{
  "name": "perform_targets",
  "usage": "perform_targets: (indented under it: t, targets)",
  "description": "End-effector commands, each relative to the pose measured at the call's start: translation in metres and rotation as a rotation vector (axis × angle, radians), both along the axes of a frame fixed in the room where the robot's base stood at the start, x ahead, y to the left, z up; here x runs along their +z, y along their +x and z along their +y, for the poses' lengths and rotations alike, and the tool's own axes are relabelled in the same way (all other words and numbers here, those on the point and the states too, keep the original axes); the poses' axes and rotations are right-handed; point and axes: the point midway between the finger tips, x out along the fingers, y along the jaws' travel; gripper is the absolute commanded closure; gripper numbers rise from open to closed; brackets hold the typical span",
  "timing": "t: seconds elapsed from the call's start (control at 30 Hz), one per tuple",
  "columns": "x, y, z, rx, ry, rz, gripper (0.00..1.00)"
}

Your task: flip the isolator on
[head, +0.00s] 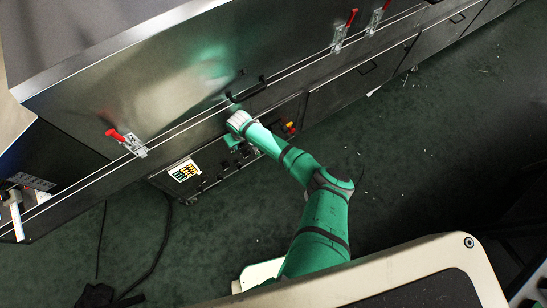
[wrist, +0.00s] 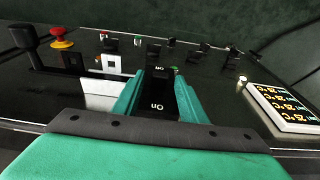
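In the wrist view, my gripper (wrist: 160,85) has its two green fingers spread apart in front of the control panel. A black part with white "On" lettering (wrist: 157,104), likely the isolator, shows upside down between the fingers. I cannot tell whether the fingers touch it, or which position it is in. In the head view, my gripper (head: 233,142) is at the control panel (head: 212,160), and my arm hides part of it.
A red mushroom button on yellow (wrist: 62,38) and a black knob (wrist: 25,37) stand out at the left. A temperature display (wrist: 284,106) is at the right. Red-handled clamps (head: 128,142) line the dryer. A dark cable (head: 155,262) lies on the floor.

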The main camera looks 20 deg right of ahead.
Motion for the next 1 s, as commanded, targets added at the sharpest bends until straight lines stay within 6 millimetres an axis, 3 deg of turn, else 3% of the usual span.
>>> perform_targets:
  t: [1.0]
  targets:
    - [-0.025, -0.017, -0.007, -0.006, 0.172, -0.531, 0.61]
